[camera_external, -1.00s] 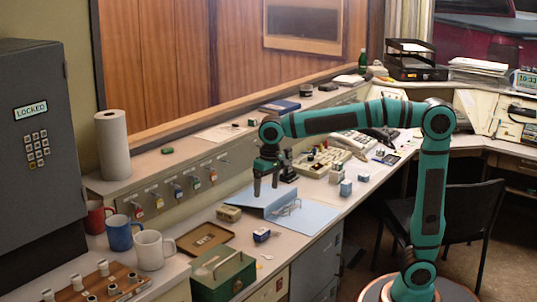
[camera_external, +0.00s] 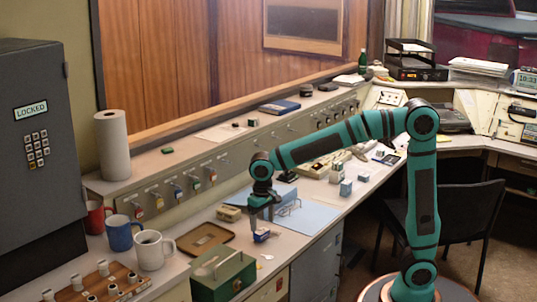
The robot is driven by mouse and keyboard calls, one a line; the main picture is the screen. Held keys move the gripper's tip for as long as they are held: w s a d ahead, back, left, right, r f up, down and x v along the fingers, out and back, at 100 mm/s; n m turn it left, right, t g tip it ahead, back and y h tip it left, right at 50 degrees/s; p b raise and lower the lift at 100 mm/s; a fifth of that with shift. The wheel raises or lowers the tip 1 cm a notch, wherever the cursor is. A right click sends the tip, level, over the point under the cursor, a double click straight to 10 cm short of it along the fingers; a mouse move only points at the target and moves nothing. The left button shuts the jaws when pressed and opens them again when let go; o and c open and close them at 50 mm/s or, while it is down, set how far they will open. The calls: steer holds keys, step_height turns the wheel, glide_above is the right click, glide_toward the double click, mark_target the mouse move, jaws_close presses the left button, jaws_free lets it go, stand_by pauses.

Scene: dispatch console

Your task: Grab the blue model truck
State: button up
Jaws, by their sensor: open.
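The small blue model truck (camera_external: 262,236) sits on the desk in front of the open blue binder, to the right of the brown tray. My gripper (camera_external: 261,225) points down at the truck, its fingers open just above or around it. I cannot tell whether the fingers touch the truck. The fingertips partly cover the truck's upper part.
A green metal box (camera_external: 222,276) stands close in front, at the desk edge. The brown tray (camera_external: 206,237) is to the left, a beige box (camera_external: 229,214) behind, and the blue binder (camera_external: 312,216) to the right. Mugs (camera_external: 152,250) stand further left.

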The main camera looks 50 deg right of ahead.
mark_target(263, 231)
steer(key=shift+w+d+f, duration=0.15)
steer(key=shift+d+f, duration=0.05)
steer(key=shift+f, duration=1.3)
steer(key=shift+w+d+f, duration=0.1)
steer(key=shift+d+f, duration=0.05)
steer(key=shift+f, duration=1.35)
steer(key=shift+c, duration=0.5)
steer(key=c, duration=1)
